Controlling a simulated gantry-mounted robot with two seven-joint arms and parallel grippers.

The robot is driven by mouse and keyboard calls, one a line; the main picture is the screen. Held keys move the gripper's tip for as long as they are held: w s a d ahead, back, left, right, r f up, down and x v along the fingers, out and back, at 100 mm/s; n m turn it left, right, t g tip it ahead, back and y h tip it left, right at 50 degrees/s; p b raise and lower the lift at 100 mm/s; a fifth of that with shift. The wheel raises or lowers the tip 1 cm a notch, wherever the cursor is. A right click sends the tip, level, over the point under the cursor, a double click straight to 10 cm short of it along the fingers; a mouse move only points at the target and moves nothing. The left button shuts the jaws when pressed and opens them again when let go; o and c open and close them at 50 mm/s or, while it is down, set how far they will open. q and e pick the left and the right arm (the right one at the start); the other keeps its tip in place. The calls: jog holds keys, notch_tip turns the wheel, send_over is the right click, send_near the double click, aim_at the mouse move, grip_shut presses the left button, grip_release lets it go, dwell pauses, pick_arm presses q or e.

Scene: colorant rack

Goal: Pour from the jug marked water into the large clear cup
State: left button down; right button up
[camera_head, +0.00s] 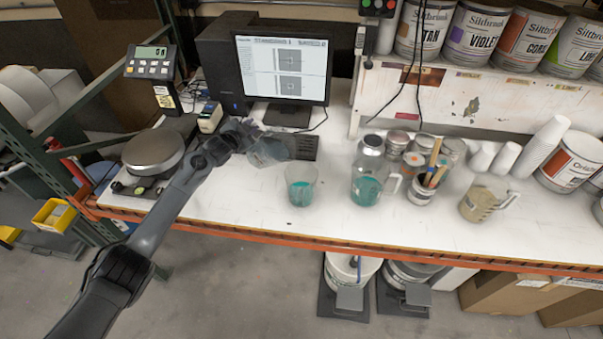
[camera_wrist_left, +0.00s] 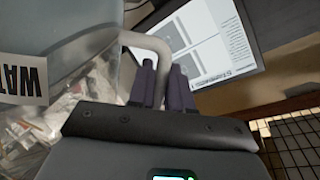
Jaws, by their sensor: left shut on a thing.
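My left gripper (camera_head: 243,134) is shut on the handle of a translucent jug (camera_head: 267,152). The left wrist view shows the fingers (camera_wrist_left: 166,88) around the pale handle (camera_wrist_left: 152,45) and part of a label reading "WAT" (camera_wrist_left: 22,80). The jug is above the table, in front of the keyboard, and looks tilted. The large clear cup (camera_head: 301,187) stands upright on the table, just right of and nearer than the jug, with teal liquid low inside. I cannot make out any stream between them. My right gripper is not in view.
A jug with teal liquid (camera_head: 368,183) stands right of the cup, beside a can of brushes (camera_head: 424,188). A jug with tan contents (camera_head: 484,204) is farther right. A scale (camera_head: 152,155) and monitor (camera_head: 284,70) stand left and behind. The table's front edge is clear.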

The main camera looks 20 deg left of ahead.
pick_arm(q)
jog(key=shift+r, duration=0.35)
jog(key=shift+d+r, duration=0.1)
jog(key=shift+r, duration=0.25)
jog(key=shift+d+m, duration=0.1)
jog(key=shift+m, duration=0.2)
jog(key=shift+s, duration=0.1)
jog(key=shift+r, duration=0.1)
jog(key=shift+d+r+m+t+y, duration=0.1)
jog(key=shift+d+m+t+y, duration=0.2)
jog(key=shift+r, duration=0.1)
dwell(0.3)
